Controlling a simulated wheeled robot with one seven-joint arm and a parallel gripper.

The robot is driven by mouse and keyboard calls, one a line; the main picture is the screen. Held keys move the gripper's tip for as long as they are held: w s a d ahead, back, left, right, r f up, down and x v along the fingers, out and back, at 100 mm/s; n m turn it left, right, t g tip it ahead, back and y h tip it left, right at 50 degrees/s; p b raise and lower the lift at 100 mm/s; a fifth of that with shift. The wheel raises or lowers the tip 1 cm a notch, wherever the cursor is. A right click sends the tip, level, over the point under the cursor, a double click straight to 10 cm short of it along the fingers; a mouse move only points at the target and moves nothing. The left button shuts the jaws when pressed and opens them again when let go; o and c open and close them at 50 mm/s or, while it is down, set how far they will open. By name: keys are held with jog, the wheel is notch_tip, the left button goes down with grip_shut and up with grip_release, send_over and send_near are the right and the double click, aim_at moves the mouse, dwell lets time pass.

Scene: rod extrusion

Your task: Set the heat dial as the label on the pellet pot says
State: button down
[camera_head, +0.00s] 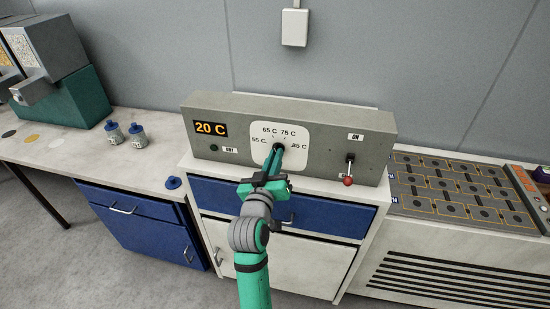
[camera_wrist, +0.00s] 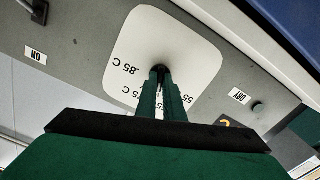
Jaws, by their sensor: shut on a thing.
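The heat dial's white plate (camera_head: 279,144) is on the front of a grey control box (camera_head: 225,110), marked 55 C, 65 C, 75 C and 85 C. My gripper (camera_head: 278,150) is shut on the dial knob at the plate's middle. In the wrist view the fingers (camera_wrist: 160,78) meet a dark knob on the white plate (camera_wrist: 190,45); the fingers hide most of the knob, and I cannot tell which mark it points to. The display (camera_head: 211,128) reads 20 C. Two small pots with blue lids, the left pot (camera_head: 114,134) and the right pot (camera_head: 137,134), stand on the left bench; their labels are unreadable.
A lever with a red ball (camera_head: 348,181) hangs down below the ON label (camera_head: 355,137) at the box's right. A small round lamp (camera_head: 214,148) sits below the display. A blue lid-like disc (camera_head: 173,182) lies at the bench edge. A grid tray (camera_head: 460,190) is at right.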

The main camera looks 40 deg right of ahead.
jog(key=m, duration=0.8)
jog(key=shift+f+m, duration=0.1)
jog(key=shift+m, duration=0.3)
dwell(0.4)
jog(key=c, duration=1.9)
grip_release()
jog(key=shift+o, duration=0.2)
jog(key=v, duration=1.1)
